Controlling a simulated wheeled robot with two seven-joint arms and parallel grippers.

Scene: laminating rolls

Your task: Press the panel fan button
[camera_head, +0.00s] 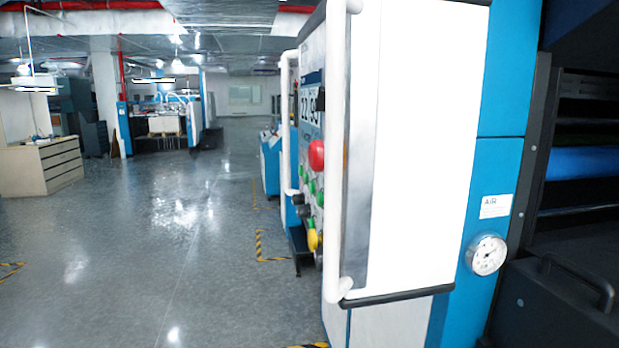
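A control panel (311,150) stands at the middle right of the head view, seen almost edge-on on the left face of a blue and white machine. It bears a display with digits (311,108), a large red button (317,155), several green buttons (313,186), dark knobs (304,211) and a yellow knob (313,239). Labels are too small and slanted to read, so I cannot tell which is the fan button. Neither of my grippers shows in this view.
A white handrail (335,150) runs upright beside the panel. A pressure gauge (487,255) sits on the machine's blue side. Open grey floor (150,240) lies to the left, with yellow-black floor marks (262,247). A drawer cabinet (42,165) stands far left.

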